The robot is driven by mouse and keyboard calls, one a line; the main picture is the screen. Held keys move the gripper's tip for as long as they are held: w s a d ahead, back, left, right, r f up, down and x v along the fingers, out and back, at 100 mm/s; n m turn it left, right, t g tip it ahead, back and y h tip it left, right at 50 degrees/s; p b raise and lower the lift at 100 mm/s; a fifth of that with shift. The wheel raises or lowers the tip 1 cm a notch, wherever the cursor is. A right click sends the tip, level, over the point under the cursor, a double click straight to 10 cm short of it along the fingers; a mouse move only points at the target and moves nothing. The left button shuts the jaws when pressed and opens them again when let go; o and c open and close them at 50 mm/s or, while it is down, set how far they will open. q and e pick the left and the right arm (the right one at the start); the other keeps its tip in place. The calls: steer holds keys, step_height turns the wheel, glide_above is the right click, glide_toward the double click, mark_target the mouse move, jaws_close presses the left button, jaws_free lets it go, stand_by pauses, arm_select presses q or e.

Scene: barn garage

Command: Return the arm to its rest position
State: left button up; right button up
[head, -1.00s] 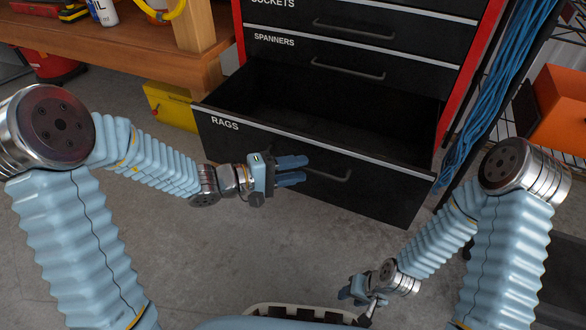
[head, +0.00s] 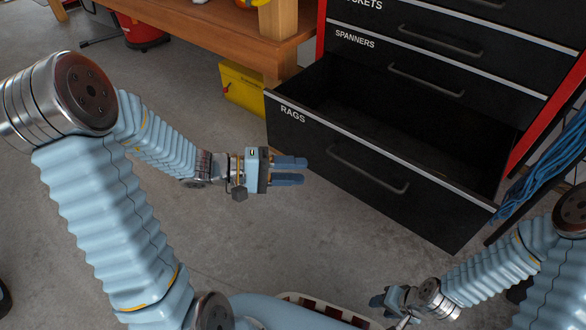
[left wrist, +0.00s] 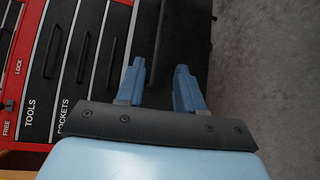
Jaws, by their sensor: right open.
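My left gripper (head: 290,171) is in front of the open drawer labelled RAGS (head: 375,175), to the left of its handle. Its two blue fingers are apart with nothing between them. They also show apart and empty in the left wrist view (left wrist: 160,88), with the dark cabinet front beyond. My right gripper (head: 385,303) is low at the right, above the edge of a pale bin-like thing (head: 325,308) with dark red slots. It is small and partly turned away, and I see nothing held in it.
The RAGS drawer is pulled out and its visible inside looks empty. The SPANNERS drawer (head: 400,70) above is shut. A wooden workbench (head: 200,28) and a yellow box (head: 243,88) stand at the back. Blue cables (head: 545,180) hang at the right. Bare floor lies below the left gripper.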

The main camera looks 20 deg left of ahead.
stand_by(0.3)
arm_select(q)
steer(key=s+d+f+m+g+y, duration=0.15)
steer(key=s+f+g+y, duration=0.4)
steer(key=f, duration=0.75)
steer(key=s+d+f+m+g+y, duration=0.15)
steer(key=s+f+g+y, duration=0.4)
steer(key=f, duration=0.75)
step_height(320, 180, down, 5)
steer(key=d+m+t, duration=0.2)
steer(key=d+t, duration=0.1)
steer(key=t, duration=0.1)
step_height(320, 180, up, 14)
steer(key=p, duration=1.3)
steer(key=shift+f+h+p, duration=0.25)
steer(key=shift+h+p, duration=0.05)
steer(key=shift+p, duration=0.1)
steer(key=shift+s, duration=0.1)
